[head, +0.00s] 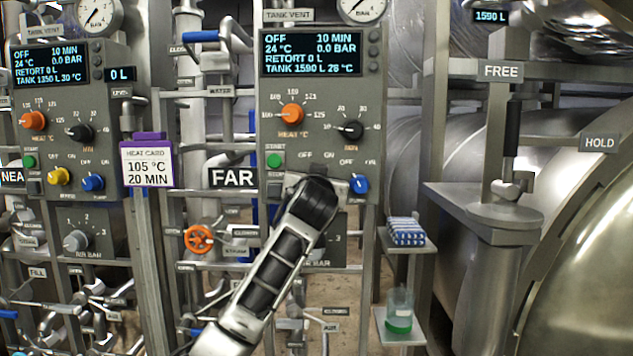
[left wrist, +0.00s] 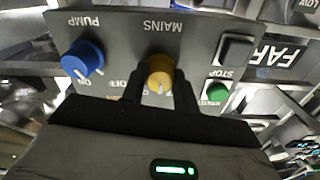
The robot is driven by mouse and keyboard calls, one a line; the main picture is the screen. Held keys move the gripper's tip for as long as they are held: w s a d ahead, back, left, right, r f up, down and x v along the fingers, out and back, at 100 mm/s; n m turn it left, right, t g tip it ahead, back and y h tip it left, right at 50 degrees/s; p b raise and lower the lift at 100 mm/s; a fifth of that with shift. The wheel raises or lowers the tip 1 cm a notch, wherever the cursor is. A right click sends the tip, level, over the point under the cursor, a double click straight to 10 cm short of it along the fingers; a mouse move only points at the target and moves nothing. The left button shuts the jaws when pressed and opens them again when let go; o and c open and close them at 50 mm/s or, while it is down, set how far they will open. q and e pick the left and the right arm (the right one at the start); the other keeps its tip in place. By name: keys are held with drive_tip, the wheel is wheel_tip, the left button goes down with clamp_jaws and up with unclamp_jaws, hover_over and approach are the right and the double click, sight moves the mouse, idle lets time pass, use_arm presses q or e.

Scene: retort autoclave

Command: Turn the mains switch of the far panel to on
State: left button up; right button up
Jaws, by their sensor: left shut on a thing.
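The far panel (head: 330,100) has a FAR label and a lit display whose first line reads OFF. Its mains switch is a yellow knob (left wrist: 160,70) in the left wrist view, under the upside-down word MAINS. My left gripper (left wrist: 158,88) is shut on this knob, one finger on each side. The knob's white mark points toward the gripper body; the fingers hide most of its labels. In the head view my left gripper (head: 318,175) reaches the panel's lower part and covers the knob. My right gripper is in neither view.
The blue pump knob (head: 359,184) is close beside my gripper, and the green start button (head: 274,160) is on the other side. A similar near panel (head: 70,130) stands left, with a heat card (head: 147,165) between. A small shelf (head: 408,247) holds blue-white packs at right.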

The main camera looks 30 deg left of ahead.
use_arm(q)
drive_tip(key=m, duration=0.7)
idle(0.6)
drive_tip(key=o, duration=1)
drive_tip(key=b+v, duration=0.3)
drive_tip(key=v, duration=1.3)
drive_tip(key=shift+a+b, duration=0.1)
drive_tip(key=shift+b, duration=0.25)
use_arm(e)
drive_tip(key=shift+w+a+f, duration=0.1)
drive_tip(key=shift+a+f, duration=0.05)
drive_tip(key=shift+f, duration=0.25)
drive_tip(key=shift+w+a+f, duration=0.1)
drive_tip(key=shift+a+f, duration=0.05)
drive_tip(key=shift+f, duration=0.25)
